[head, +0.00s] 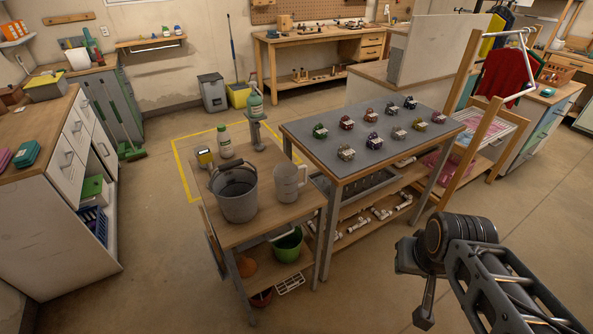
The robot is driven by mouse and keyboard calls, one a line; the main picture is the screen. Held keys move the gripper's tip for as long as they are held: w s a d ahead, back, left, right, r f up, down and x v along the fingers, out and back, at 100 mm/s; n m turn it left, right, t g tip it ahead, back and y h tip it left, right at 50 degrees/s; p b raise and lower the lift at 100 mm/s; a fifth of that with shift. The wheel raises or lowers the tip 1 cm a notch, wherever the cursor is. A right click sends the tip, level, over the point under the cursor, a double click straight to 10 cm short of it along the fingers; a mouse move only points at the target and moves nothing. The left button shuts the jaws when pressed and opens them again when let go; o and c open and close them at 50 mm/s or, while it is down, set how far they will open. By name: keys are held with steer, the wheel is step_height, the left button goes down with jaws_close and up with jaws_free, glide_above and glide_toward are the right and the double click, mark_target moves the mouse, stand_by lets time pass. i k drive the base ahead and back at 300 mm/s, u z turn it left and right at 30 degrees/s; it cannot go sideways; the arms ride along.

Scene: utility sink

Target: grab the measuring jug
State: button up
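The measuring jug (290,183) is a translucent grey jug with a handle on its right side. It stands upright on the wooden top of a small bench (262,222), near that bench's right edge. A grey metal bucket (236,196) stands just left of it, with a small gap or near contact that I cannot tell. My arm shows at the lower right, well apart from the jug. I can make out no gripper fingers there, and nothing is seen held.
A grey-topped table (375,120) with several small items adjoins on the right. The floor (160,270) in front is clear.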

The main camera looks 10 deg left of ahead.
mark_target(285, 174)
steer(key=u, duration=0.45)
steer(key=i, duration=0.8)
steer(key=u, duration=1)
steer(key=i, duration=0.25)
steer(key=u, duration=0.2)
